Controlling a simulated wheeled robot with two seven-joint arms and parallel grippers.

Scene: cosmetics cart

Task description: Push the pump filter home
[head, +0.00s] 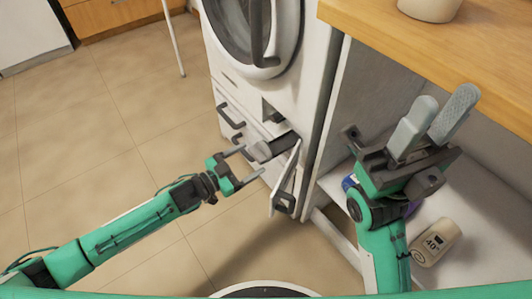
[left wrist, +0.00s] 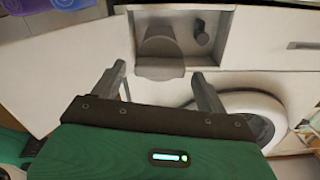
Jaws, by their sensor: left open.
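The pump filter (head: 263,151) is a dark grey piece with a rounded end. It sticks out of a recess low on the white washing machine's front. In the left wrist view the pump filter (left wrist: 160,66) shows a broad, flat grip. My left gripper (head: 247,165) is open in front of it. In the left wrist view the left gripper (left wrist: 162,85) has one finger on each side of the filter's grip, with gaps between. My right gripper (head: 446,98) is open and empty, its fingers raised near the wooden counter. How deep the filter sits is hidden.
The machine's small flap (head: 286,184) stands open beside the recess. A small dark knob (left wrist: 202,37) sits in the recess beside the filter. A beige bottle (head: 436,242) lies on the white shelf at right. The tiled floor (head: 105,135) at left is clear.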

